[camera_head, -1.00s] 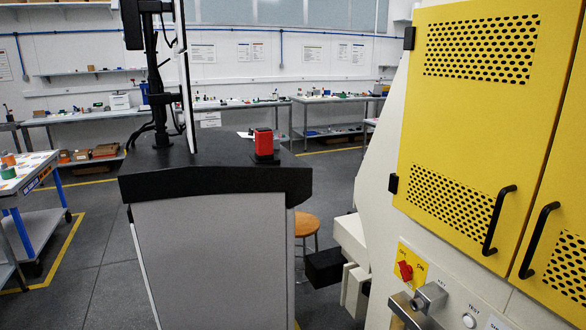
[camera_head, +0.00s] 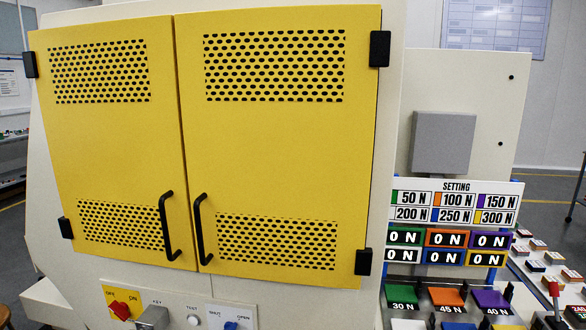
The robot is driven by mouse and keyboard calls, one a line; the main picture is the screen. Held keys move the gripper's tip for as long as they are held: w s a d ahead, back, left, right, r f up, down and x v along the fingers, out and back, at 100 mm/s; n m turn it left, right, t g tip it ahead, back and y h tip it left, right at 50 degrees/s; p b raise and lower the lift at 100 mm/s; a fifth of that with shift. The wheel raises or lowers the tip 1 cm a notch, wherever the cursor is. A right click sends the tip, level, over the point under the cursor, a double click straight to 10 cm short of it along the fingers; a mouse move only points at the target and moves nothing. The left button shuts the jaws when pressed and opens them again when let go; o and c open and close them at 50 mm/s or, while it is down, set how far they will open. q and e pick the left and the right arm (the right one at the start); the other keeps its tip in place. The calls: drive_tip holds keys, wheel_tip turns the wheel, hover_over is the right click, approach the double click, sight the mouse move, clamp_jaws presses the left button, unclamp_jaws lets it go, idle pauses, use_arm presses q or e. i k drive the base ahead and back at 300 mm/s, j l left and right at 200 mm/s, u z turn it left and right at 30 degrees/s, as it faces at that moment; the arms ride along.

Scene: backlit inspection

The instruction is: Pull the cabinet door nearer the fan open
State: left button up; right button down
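A cabinet with two yellow doors fills the left and middle of the head view. The left door (camera_head: 115,150) and the right door (camera_head: 275,160) are both shut, with a narrow seam between them. Each has perforated vent panels at top and bottom. The left door's black bar handle (camera_head: 166,226) and the right door's black bar handle (camera_head: 202,230) stand upright on either side of the seam. Black hinges sit at the outer edges. No fan can be made out. Neither of my grippers is in view.
Below the doors is a panel with a red switch (camera_head: 122,308), a grey key piece (camera_head: 152,317) and a blue knob (camera_head: 231,325). At right, a setting board (camera_head: 455,205) stands behind several coloured blocks. A grey box (camera_head: 443,142) is mounted behind it.

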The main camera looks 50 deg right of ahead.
sight(278, 105)
drive_tip(key=z, duration=1.6)
